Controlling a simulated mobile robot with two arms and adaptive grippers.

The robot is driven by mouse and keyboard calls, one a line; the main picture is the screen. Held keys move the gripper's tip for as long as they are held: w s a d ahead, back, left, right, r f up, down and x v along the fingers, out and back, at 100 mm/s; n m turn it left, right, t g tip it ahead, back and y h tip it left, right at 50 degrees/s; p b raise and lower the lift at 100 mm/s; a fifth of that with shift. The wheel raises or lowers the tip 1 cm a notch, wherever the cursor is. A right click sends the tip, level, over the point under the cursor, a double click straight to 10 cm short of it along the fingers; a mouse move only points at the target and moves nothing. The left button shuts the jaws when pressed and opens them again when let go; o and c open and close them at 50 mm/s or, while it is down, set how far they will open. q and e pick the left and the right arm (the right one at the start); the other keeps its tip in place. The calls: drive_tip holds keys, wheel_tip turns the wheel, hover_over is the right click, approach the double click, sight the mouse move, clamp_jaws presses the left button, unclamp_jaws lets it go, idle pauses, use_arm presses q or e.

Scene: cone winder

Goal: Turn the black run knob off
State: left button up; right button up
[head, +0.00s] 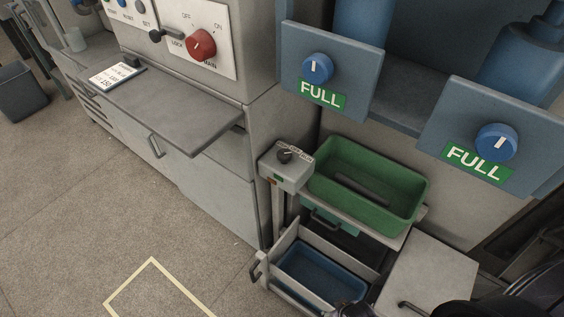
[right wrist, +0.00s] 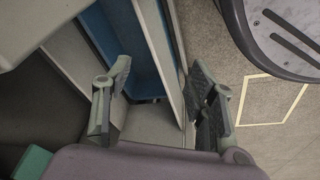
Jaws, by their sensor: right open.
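The black run knob (head: 285,156) sits on top of a small grey control box (head: 284,174) on a post, left of a green tray. A small label lies beside the knob; its lettering is too small to read surely. My right gripper (right wrist: 160,95) is open in the right wrist view, its two fingers apart over an edge of the pulled-out drawer (right wrist: 158,45). I cannot tell whether the fingers touch it. The knob is not in the right wrist view. My left gripper is not in view.
The open drawer (head: 284,240) holds a blue bin (head: 320,277) below the green tray (head: 368,185). Blue panels with blue knobs marked FULL hang at upper right. A red switch (head: 201,45) and grey shelf (head: 165,105) are at upper left. Floor at lower left is clear.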

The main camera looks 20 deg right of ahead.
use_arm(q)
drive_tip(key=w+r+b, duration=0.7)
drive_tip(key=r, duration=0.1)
use_arm(e)
drive_tip(key=w+d+r+m+t+h, duration=0.1)
drive_tip(key=w+d+r+t, duration=0.15)
drive_tip(key=w+r, duration=0.5)
drive_tip(key=w+d+r+t, duration=0.2)
drive_tip(key=w+r+t, duration=0.1)
drive_tip(key=w+r, duration=0.4)
drive_tip(key=n+t+y+b, duration=0.2)
drive_tip(key=n+t+y, duration=0.45)
drive_tip(key=y, duration=0.55)
approach(290, 157)
drive_tip(key=d+v, duration=0.1)
drive_tip(key=v, duration=0.4)
drive_tip(key=shift+g, duration=0.4)
drive_tip(key=x, duration=1.6)
drive_tip(key=shift+a+r, duration=0.15)
drive_tip(key=shift+r, duration=0.25)
drive_tip(key=shift+w+a, duration=0.2)
drive_tip(key=shift+w, duration=0.05)
drive_tip(key=shift+w+a, duration=0.25)
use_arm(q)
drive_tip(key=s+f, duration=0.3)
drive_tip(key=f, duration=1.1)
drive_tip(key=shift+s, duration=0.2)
